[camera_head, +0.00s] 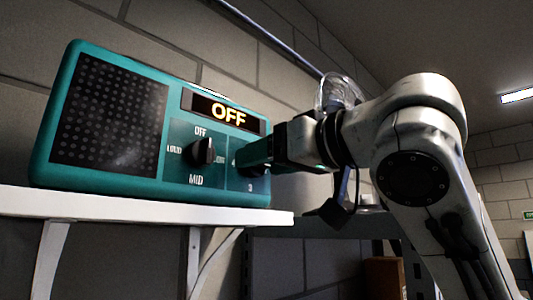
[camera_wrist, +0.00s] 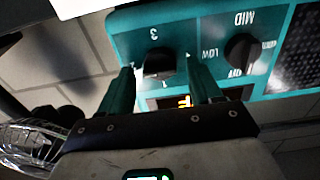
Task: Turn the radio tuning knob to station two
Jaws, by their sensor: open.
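The teal radio (camera_head: 152,200) stands on a white shelf, and its display (camera_head: 226,112) reads OFF. The volume knob (camera_head: 203,152) has OFF, LOW, MID and LOUD marks around it. In the wrist view the dark tuning knob (camera_wrist: 159,62) has number marks around it, with 3 clear on the side away from my gripper. My gripper (camera_head: 247,154) is at the radio's right front and hides most of the tuning knob in the head view. In the wrist view its teal fingers (camera_wrist: 160,72) are open, one on each side of the tuning knob. I cannot tell whether they touch it.
The white shelf (camera_head: 130,208) runs under the radio, with brackets below. A block wall is behind, with a pipe slanting across it. A clear jar-like object (camera_head: 338,90) shows behind my wrist.

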